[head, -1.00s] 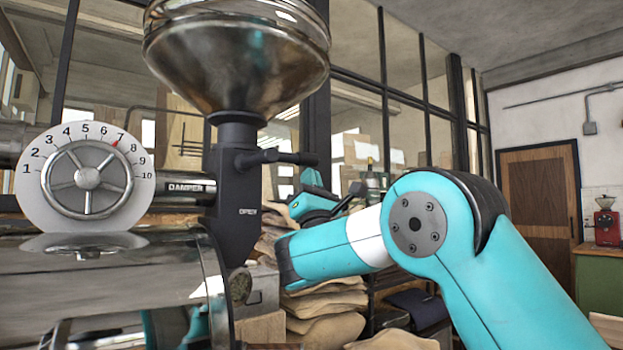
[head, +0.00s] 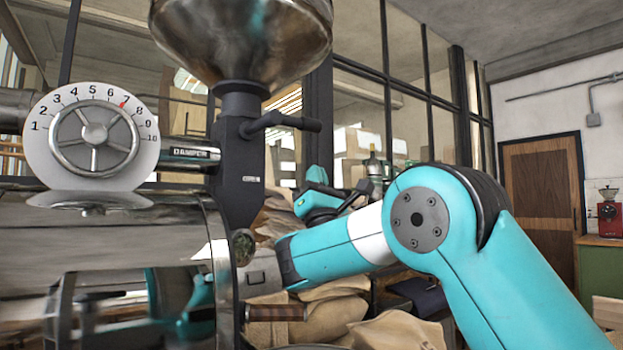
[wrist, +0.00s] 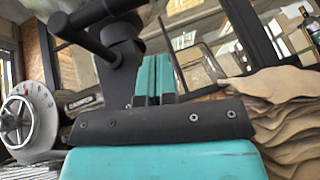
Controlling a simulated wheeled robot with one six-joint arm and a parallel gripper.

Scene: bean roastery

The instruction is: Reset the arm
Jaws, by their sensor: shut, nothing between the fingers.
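My gripper (wrist: 153,65) shows in the wrist view as two teal fingers side by side beyond a dark palm. They are closed together with nothing between them. In the head view my teal arm reaches in from the lower right and bends back at the wrist, right of the roaster's dark throat (head: 238,165). The fingertips cannot be made out clearly there. In the wrist view the throat (wrist: 122,70) and its black lever (wrist: 88,38) stand behind and left of the fingers. I cannot tell how far apart they are.
The roaster carries a metal hopper (head: 245,35), a numbered damper dial (head: 93,138) with its red mark near 7, a black lever (head: 285,122) and a wooden handle (head: 275,313). Sacks (head: 335,315) lie behind my arm. A wooden door (head: 540,200) and red grinder (head: 609,210) are at right.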

